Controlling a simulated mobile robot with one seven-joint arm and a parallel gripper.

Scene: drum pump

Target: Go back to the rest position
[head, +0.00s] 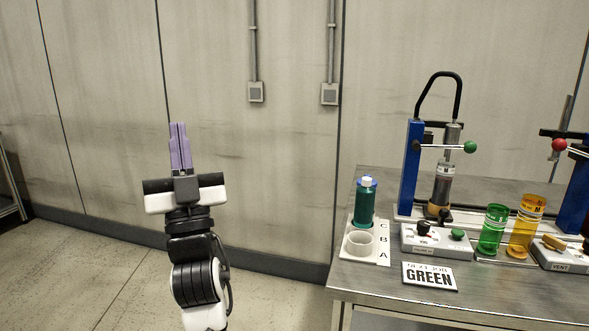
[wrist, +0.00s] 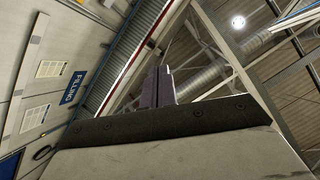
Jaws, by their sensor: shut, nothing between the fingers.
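My gripper (head: 180,132) is raised upright at the left of the head view, pointing up in front of the bare wall. Its purple fingers are together with nothing between them. It is well apart from the bench on the right. In the wrist view the shut fingers (wrist: 158,75) point toward the ceiling, and no bench object shows there.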

